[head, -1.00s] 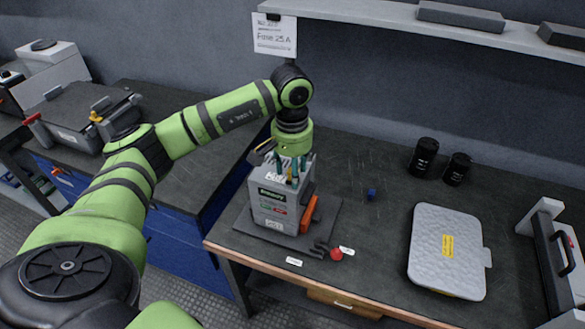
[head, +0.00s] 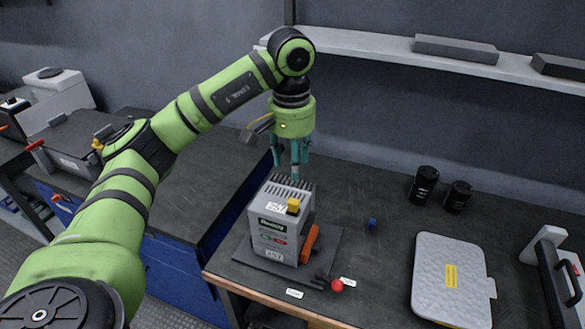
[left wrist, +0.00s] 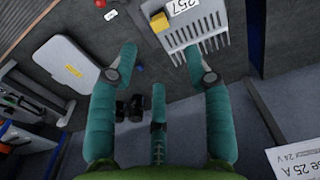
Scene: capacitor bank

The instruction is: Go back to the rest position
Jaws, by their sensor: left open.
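My left gripper (head: 292,165) hangs from the green left arm above the workbench, pointing down. Its teal fingers are apart and empty in the left wrist view (left wrist: 160,70). Below it, clear of the fingertips, the grey capacitor bank box (head: 278,245) stands on a dark mat (head: 325,243). The box has a vented top and a yellow block (head: 293,206) on its upper edge. The vented top also shows in the left wrist view (left wrist: 195,30). An orange part (head: 309,244) is at the right side of the box. My right gripper is not in view.
A shelf (head: 400,53) runs along the back wall. A grey padded case (head: 450,280), two black cylinders (head: 424,184), a blue cube (head: 371,223) and a red knob (head: 337,285) are on the bench. Bench top between box and cylinders is mostly clear.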

